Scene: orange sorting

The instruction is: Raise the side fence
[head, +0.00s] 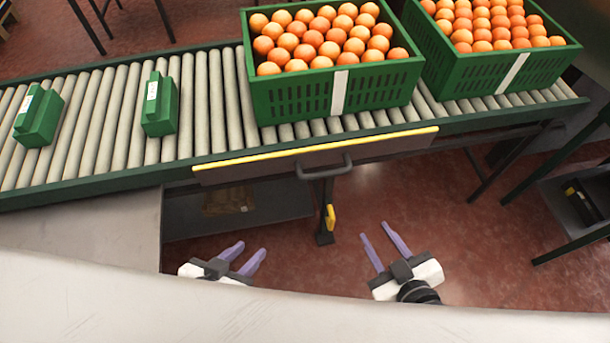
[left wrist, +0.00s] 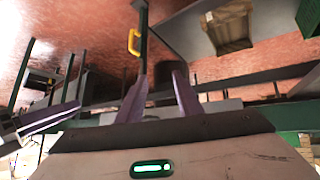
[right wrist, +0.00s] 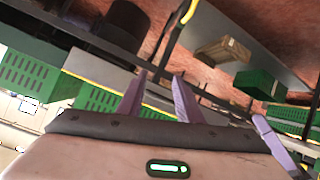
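The side fence (head: 250,169) is a long grey panel with a yellow top edge on the near side of the roller conveyor. A dark handle (head: 325,168) sticks out from its middle. A post with a yellow lever (head: 331,217) hangs below the handle; the lever also shows in the left wrist view (left wrist: 134,42). My left gripper (head: 244,254) is open and empty, below and left of the lever. My right gripper (head: 384,241) is open and empty, right of the lever. Neither gripper touches the fence, handle or lever.
Two green crates of oranges (head: 265,103) (head: 488,78) stand on the rollers (head: 215,100) behind the fence. Two green blocks with labels (head: 160,105) (head: 38,117) lie further left. A pale surface (head: 100,300) spans the front. A cardboard box (head: 228,201) sits on a shelf underneath.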

